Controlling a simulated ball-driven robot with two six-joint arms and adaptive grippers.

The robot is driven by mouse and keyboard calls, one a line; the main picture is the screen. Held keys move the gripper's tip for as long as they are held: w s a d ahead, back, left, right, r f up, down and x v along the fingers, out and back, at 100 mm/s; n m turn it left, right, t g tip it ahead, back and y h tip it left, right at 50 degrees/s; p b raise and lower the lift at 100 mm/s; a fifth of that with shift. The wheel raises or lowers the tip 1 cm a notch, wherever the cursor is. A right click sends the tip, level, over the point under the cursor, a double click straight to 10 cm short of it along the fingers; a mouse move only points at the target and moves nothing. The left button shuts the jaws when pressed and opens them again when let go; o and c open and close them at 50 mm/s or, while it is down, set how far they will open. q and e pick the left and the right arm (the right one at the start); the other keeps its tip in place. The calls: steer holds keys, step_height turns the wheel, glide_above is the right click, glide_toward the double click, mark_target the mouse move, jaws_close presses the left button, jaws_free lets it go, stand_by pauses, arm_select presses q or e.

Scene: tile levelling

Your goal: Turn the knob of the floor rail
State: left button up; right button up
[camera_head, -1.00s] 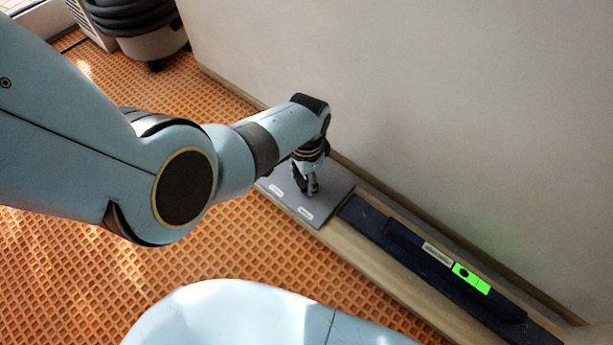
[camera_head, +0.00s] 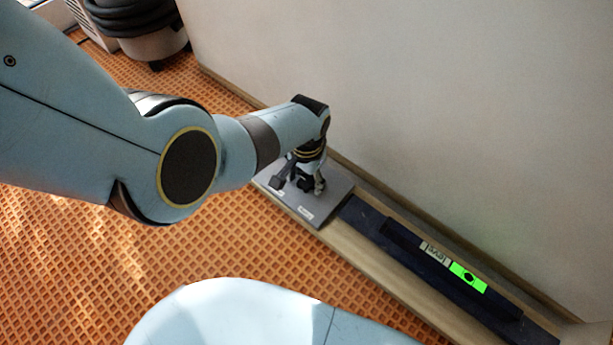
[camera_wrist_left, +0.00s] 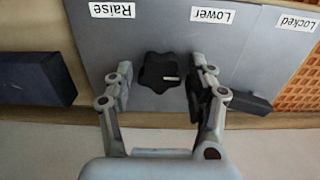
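The knob (camera_wrist_left: 160,72) is black and lobed with a small pale mark, on a grey plate (camera_wrist_left: 110,40) labelled Raise, Lower and Locked in the left wrist view. My left gripper (camera_wrist_left: 160,80) is open, one finger on each side of the knob, with a narrow gap showing on both sides. In the head view my left gripper (camera_head: 308,184) points down over the plate (camera_head: 318,212) at the end of the wooden floor rail (camera_head: 370,255); the knob is hard to make out there. A dark block-like part (camera_wrist_left: 250,103) lies beside the right finger. My right gripper is not visible.
A dark level (camera_head: 410,262) with a bright green display (camera_head: 468,277) lies along the rail. A pale wall (camera_head: 430,110) rises close behind the rail. Orange textured floor (camera_head: 230,250) is open in front. A wheeled machine (camera_head: 150,40) stands at the back left.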

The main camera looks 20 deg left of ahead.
mark_target(307, 181)
arm_select(q)
steer(key=shift+o, duration=0.5)
steer(key=shift+r, duration=3.75)
